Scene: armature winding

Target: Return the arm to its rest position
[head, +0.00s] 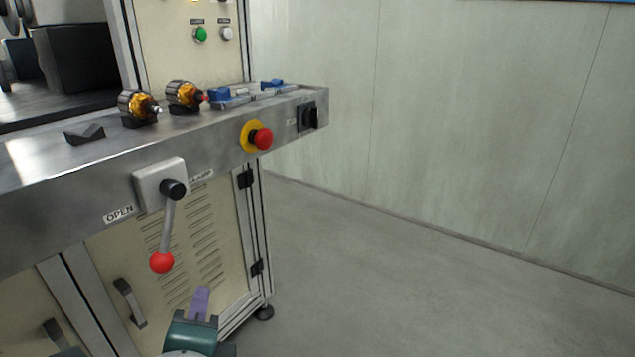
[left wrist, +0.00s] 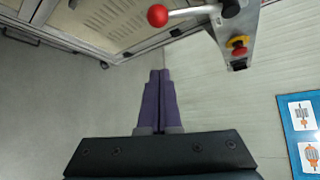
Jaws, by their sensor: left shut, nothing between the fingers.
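My left gripper (head: 201,302) shows at the bottom of the head view, in front of the machine's lower cabinet and below the lever. Its purple fingers are closed together with nothing between them, as the left wrist view (left wrist: 160,78) also shows. The clamp lever (head: 168,225) with a red ball knob hangs down from its plate, between the OPEN and CLAMP labels. The knob also shows in the left wrist view (left wrist: 158,15), apart from the fingers. My right gripper is not in view.
Two armatures (head: 138,105) (head: 184,96) sit on the machine's metal ledge (head: 60,160), beside an empty V-block (head: 84,134). A red emergency stop (head: 262,138) and a black switch (head: 309,116) are on the ledge front. The floor (head: 400,290) to the right is clear.

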